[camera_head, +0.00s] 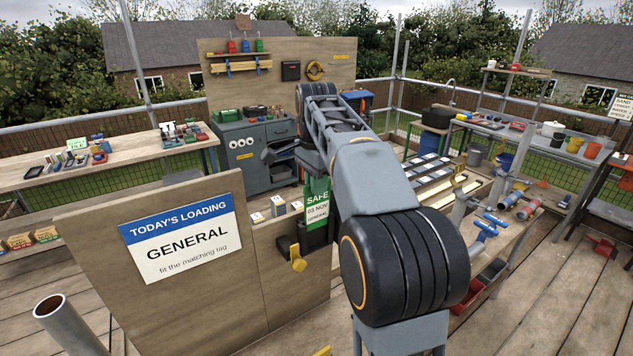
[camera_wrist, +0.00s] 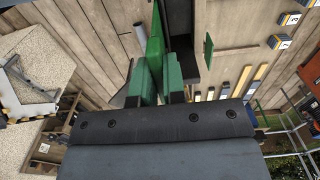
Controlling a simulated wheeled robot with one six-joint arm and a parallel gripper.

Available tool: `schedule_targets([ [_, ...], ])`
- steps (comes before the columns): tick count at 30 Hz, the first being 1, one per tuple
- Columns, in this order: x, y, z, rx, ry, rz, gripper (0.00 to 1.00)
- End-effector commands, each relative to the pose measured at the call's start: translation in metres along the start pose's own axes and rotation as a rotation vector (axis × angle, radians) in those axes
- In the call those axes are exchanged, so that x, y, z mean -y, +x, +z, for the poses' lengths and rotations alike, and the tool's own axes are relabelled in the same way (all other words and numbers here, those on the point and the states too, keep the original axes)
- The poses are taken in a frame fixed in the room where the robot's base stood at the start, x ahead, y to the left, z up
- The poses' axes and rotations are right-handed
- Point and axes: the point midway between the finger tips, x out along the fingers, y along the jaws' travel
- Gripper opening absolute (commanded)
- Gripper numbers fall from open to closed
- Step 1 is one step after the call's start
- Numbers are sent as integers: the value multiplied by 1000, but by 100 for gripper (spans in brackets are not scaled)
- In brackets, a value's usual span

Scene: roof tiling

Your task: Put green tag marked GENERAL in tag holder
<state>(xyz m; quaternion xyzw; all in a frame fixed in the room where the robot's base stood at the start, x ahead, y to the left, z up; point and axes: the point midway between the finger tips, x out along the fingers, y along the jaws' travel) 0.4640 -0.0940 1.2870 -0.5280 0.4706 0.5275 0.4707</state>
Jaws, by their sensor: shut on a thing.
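The green tag (camera_head: 317,207), marked SAFE, 03 NOV and GENERAL, hangs upright below my gripper (camera_head: 312,163) in the head view. My gripper is shut on its top end. The wrist view shows the tag (camera_wrist: 156,45) nearly edge-on between the fingers (camera_wrist: 156,84). A dark tag holder (camera_head: 285,246) is on the wooden board, right at the tag's lower end. In the wrist view the dark holder (camera_wrist: 181,30) lies just right of the tag. I cannot tell whether the tag's lower end is inside it or only beside it.
The wooden board (camera_head: 262,318) carries a sign (camera_head: 180,236) reading TODAY'S LOADING, GENERAL. A yellow piece (camera_head: 298,260) sits by the holder. Small numbered blocks (camera_head: 277,206) stand behind the board. A grey post (camera_head: 70,325) rises at the lower left. A bench with tools (camera_head: 90,160) is at the left.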

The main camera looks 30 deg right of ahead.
Motion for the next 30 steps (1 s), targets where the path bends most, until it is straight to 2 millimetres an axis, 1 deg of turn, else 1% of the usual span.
schedule_targets([
  [1, 0, 5, 0, 0, 0, 0, 0],
  [18, 0, 35, 0, 0, 0, 0, 0],
  [30, 0, 52, 0, 0, 0, 0, 0],
])
